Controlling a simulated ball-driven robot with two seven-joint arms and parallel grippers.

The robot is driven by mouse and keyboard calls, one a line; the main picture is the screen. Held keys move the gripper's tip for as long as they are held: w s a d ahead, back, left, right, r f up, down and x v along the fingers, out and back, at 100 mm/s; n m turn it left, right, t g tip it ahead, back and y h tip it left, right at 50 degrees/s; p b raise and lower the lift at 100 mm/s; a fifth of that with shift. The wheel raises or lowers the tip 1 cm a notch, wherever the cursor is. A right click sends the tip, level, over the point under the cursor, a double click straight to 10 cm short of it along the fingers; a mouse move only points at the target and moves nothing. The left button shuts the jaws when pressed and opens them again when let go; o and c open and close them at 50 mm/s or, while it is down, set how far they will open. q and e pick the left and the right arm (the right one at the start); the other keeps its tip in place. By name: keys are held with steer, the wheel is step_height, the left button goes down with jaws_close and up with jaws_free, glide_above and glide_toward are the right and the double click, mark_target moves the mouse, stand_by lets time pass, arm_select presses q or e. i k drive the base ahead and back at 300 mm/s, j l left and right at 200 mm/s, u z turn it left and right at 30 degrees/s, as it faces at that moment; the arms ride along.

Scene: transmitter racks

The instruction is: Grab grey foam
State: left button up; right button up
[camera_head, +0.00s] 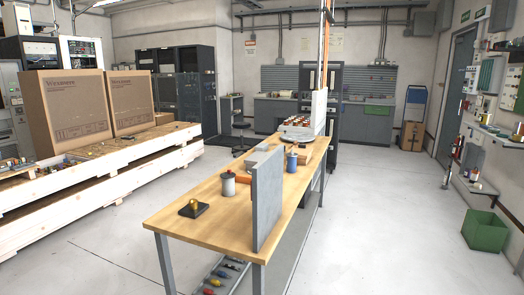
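A grey foam (268,201), a flat slab, stands upright on its edge near the right front edge of the wooden workbench (222,218). Its broad side and thin front edge show. Part of the bench behind it is hidden. Neither of my grippers is in view, and nothing is touching the foam.
On the bench are a black-based brass piece (194,208), a white canister with a dark lid (228,183) and a blue canister (292,162). A wooden pallet (130,165) with cardboard boxes (68,108) stands left. A green bin (484,230) sits right. Open floor lies right of the bench.

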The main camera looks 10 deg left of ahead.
mark_target(261, 146)
steer(key=i+l+u, duration=0.2)
steer(key=i+l, duration=0.25)
steer(key=i, duration=0.45)
steer(key=i+l+u, duration=0.2)
steer(key=i+l, duration=0.4)
steer(key=i, duration=0.3)
steer(key=i+l+u, duration=0.25)
steer(key=i+l, duration=0.45)
steer(key=i, duration=0.15)
steer(key=i+l, duration=0.15)
steer(key=l, duration=0.2)
steer(key=i+l, duration=0.15)
steer(key=l, duration=0.15)
steer(key=i+l+u, duration=0.1)
steer(key=l, duration=0.25)
steer(key=i+l, duration=0.2)
steer(key=l, duration=0.1)
